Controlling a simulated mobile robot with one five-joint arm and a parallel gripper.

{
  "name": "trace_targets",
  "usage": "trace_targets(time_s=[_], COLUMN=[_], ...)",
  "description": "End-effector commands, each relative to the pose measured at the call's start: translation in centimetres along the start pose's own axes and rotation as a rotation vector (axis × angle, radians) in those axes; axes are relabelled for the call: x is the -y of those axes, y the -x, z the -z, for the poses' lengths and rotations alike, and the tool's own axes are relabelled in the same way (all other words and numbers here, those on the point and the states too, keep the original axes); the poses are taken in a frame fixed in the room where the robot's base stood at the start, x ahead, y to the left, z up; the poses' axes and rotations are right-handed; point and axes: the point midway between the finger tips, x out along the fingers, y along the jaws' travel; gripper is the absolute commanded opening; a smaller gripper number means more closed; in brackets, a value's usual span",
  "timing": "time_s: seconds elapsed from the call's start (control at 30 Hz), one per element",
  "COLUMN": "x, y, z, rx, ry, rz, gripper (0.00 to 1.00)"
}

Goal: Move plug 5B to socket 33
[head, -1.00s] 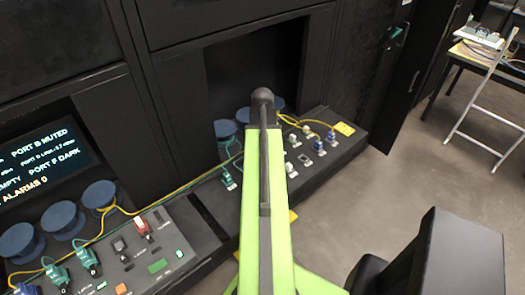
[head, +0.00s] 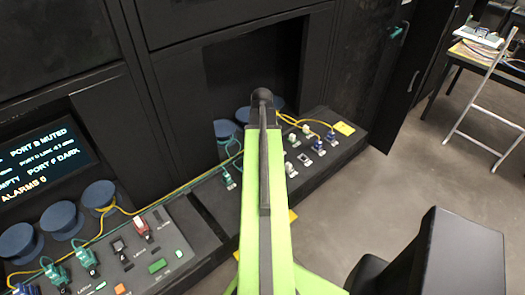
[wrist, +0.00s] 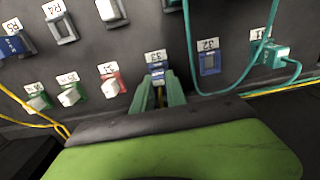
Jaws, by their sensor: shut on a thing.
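In the wrist view, the two green fingers of my gripper (wrist: 158,94) are shut on a small plug of which little shows between them. A bit of yellow shows there, perhaps its cable. The plug's own mark cannot be read. The fingers reach to the blue socket (wrist: 156,68) under the label that seems to read 33 (wrist: 155,57). I cannot tell whether the plug is seated in it or just in front. In the head view my green arm hides the gripper and this socket.
In the wrist view, an empty-looking blue socket (wrist: 209,64) is right of the fingers, with a teal cable (wrist: 191,60) looping past it. A teal plug (wrist: 268,52) is farther right. White plugs stand left, close by. In the head view, blue spools (head: 62,220) stand along the panel.

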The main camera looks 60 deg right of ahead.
Motion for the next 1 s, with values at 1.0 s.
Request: trace_targets(time_s=[1.0], x=[0.0], y=[-1.0], z=[0.0], rx=[0.0], ry=[0.001], rz=[0.0], gripper=[0.26])
